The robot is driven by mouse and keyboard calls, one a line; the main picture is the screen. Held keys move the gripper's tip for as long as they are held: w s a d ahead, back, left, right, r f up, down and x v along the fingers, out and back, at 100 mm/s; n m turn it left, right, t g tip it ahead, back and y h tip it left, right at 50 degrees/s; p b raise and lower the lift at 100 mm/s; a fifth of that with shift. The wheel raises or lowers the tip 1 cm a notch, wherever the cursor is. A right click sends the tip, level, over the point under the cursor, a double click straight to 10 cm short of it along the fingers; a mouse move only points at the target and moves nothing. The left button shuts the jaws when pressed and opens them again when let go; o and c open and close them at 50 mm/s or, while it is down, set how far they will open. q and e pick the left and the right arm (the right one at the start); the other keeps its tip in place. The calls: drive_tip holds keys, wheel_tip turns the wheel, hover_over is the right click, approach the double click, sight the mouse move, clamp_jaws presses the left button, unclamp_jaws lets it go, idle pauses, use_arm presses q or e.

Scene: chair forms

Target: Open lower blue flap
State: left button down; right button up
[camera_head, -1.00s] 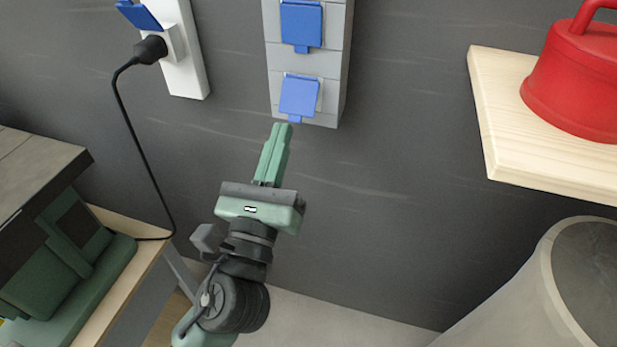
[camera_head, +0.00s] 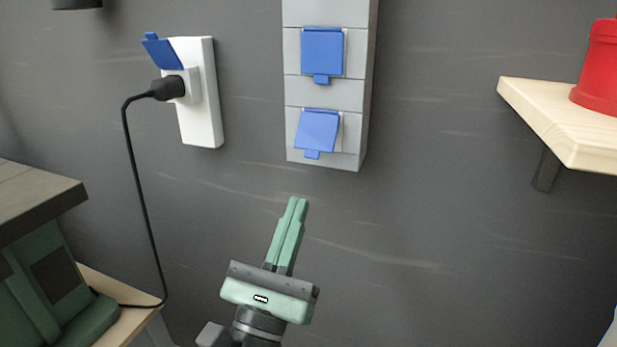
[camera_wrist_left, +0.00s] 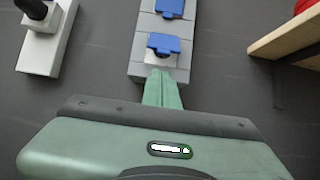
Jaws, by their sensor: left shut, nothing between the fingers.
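The lower blue flap (camera_head: 317,131) is on a grey wall-mounted socket box (camera_head: 293,95). It hangs slightly askew over its socket, a strip of the pale frame showing at its right, with a small tab at its bottom. The upper blue flap (camera_head: 322,52) above it looks closed. My left gripper (camera_head: 298,203) is shut and empty, pointing up, below the lower flap with a visible gap in the head view. In the left wrist view the fingertips (camera_wrist_left: 161,75) appear just under the lower flap (camera_wrist_left: 164,44). My right gripper is not in view.
A white socket box (camera_head: 203,110) at left has a raised blue flap (camera_head: 161,52) and a black plug (camera_head: 168,88) with a hanging cable. A wooden shelf (camera_head: 560,118) with a red container (camera_head: 598,70) stands right. The wall between is clear.

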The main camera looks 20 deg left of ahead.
sight(316, 136)
use_arm(q)
drive_tip(key=p+x, duration=0.1)
drive_tip(key=x, duration=0.5)
drive_tip(key=shift+w+r, duration=0.2)
drive_tip(key=shift+r, duration=0.05)
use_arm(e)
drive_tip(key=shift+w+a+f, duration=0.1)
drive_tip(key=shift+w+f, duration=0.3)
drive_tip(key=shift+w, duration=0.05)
use_arm(q)
drive_tip(key=shift+p, duration=0.4)
